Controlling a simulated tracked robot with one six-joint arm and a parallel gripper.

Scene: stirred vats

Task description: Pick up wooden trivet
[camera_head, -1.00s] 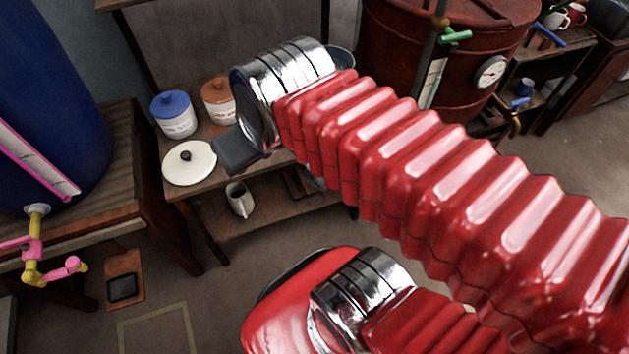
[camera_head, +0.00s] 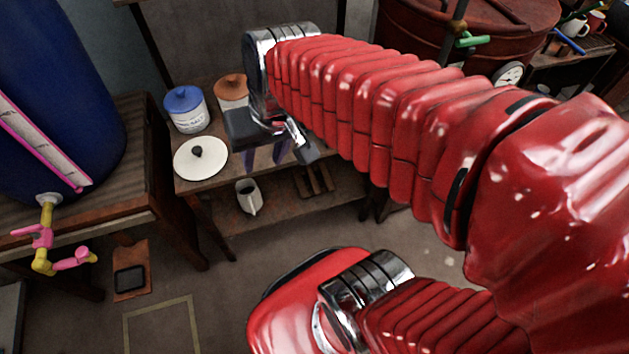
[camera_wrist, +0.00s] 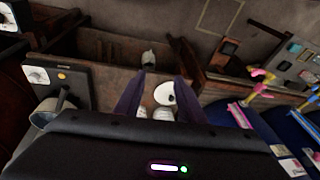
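The wooden trivet appears to be the brown slatted piece (camera_head: 314,181) on the lower shelf of the small table, right of a white jug. My gripper (camera_head: 264,163) is in front of the table, above and left of the trivet in the picture. It also shows in the wrist view (camera_wrist: 158,78), with its two purple fingers apart and nothing between them. I cannot make out the trivet clearly in the wrist view.
On the tabletop are a white lid (camera_head: 201,158), a blue-lidded canister (camera_head: 186,110) and an orange-lidded canister (camera_head: 232,91). The white jug (camera_head: 249,197) stands on the lower shelf (camera_head: 285,214). A red vat (camera_head: 420,35) stands behind right. A blue vat (camera_head: 60,90) is at left.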

